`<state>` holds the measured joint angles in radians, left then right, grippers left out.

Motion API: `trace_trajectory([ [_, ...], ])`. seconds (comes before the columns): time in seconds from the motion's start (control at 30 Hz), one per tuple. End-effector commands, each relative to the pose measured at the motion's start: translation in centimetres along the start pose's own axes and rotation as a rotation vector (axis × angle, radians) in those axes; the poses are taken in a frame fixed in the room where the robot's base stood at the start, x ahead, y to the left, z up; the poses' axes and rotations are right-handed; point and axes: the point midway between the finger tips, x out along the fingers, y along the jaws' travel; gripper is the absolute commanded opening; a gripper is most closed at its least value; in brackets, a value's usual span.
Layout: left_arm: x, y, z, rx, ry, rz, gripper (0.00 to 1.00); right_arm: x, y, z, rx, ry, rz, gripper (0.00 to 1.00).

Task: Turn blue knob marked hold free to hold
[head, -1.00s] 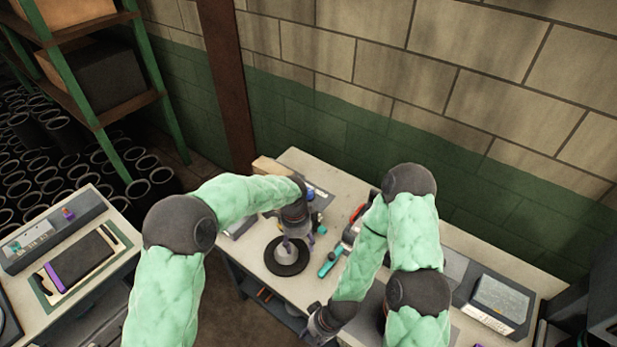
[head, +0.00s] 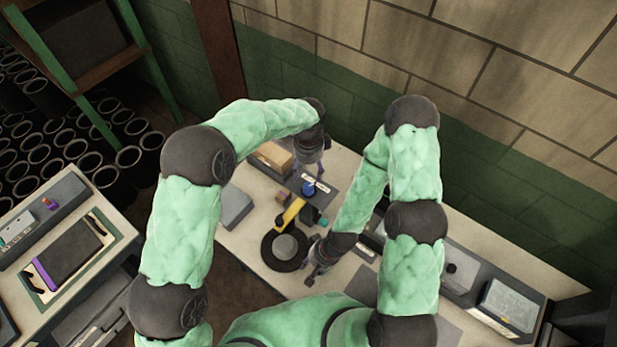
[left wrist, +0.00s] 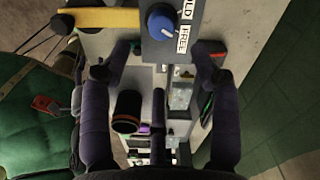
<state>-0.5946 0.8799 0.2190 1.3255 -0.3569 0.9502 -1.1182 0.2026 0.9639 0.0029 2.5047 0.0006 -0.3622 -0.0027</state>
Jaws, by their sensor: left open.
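The blue knob (head: 308,188) sits on a dark grey control box (head: 328,196) on the bench. In the left wrist view the knob (left wrist: 161,20) carries a white pointer line, and the labels HOLD (left wrist: 187,8) and FREE (left wrist: 184,40) stand to its right. My left gripper (head: 309,172) is just behind the knob in the head view. In the wrist view its open fingers (left wrist: 162,62) spread to either side, apart from the knob. My right gripper (head: 312,270) is low beside the round black disc; its fingers are unclear.
A yellow bar (head: 291,214) lies close to the knob, by the black disc (head: 270,254) with its grey hub. A tan block (head: 271,157) and a grey box (head: 235,206) stand to the left. My right arm covers much of the bench.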

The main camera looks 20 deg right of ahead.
Motion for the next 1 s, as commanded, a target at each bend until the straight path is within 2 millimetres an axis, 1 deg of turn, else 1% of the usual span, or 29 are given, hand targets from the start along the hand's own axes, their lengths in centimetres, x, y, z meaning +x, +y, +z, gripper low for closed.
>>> trace_trajectory([
  [0.03,0.8,0.1,0.0,0.0,-0.001,0.005,0.62,-0.2,-0.1,0.0,0.0,0.0,0.0,0.38],
  [0.3,5.6,0.1,0.1,-0.001,0.0,0.003,0.62,-1.1,-0.4,-0.1,0.0,0.003,0.0,0.38],
  [0.5,8.2,0.1,0.0,0.0,0.0,0.002,0.62,-1.5,-0.5,0.0,0.0,0.002,0.0,0.38],
  [0.6,8.9,0.0,0.0,0.001,0.0,0.001,0.62,-1.6,-0.6,0.0,0.0,0.002,0.0,0.38],
  [0.7,9.3,0.0,0.0,0.0,0.0,0.0,0.62,-1.6,-0.6,0.0,0.0,0.002,0.0,0.38],
  [0.97,9.4,0.0,0.0,0.0,0.0,0.0,0.62,-1.6,-0.6,-0.1,0.0,0.002,0.0,0.38],
  [1.0,9.4,0.0,0.0,0.0,0.0,0.0,0.53,-1.6,-0.6,-0.1,0.0,0.002,0.0,0.38],
])
